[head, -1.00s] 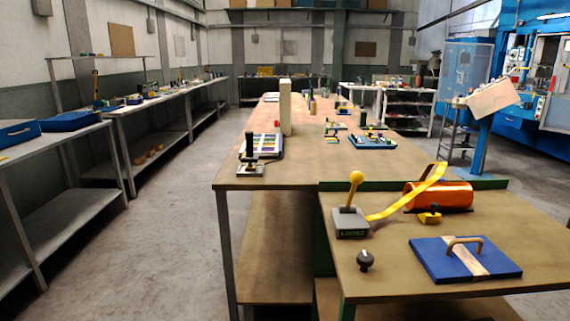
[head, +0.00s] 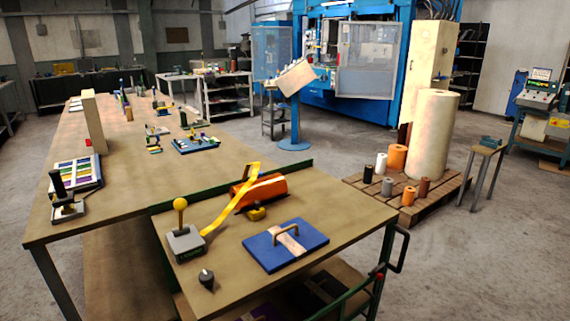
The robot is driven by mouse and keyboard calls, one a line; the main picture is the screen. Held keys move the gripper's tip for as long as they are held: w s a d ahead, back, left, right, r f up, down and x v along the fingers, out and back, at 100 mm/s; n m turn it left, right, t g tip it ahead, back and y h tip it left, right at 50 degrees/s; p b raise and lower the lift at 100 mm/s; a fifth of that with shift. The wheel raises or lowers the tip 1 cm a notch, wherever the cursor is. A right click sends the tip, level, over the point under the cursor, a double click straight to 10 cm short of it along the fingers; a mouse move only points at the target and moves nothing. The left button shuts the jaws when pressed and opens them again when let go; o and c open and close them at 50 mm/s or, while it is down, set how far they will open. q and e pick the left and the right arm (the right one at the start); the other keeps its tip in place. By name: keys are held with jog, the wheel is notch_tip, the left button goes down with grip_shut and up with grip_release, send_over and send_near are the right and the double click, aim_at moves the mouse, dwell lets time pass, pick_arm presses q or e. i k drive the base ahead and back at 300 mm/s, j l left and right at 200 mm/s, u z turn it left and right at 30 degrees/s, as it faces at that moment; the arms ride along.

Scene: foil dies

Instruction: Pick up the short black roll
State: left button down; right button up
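The short black roll (head: 368,174) stands upright at the left corner of a wooden pallet (head: 440,210) on the floor, right of the workbench. It is a small dark cylinder beside a white roll (head: 381,163) and a grey roll (head: 387,187). Neither of my grippers is in the head view.
The pallet also bears orange rolls (head: 397,158), a brown roll (head: 424,188) and a tall cream roll (head: 433,135). The cart (head: 350,225) with a handle stands in front. A small stand (head: 487,150) is right of the pallet. Floor at lower right is clear.

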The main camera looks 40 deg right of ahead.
aim_at(368, 177)
jog(key=z, duration=1.9)
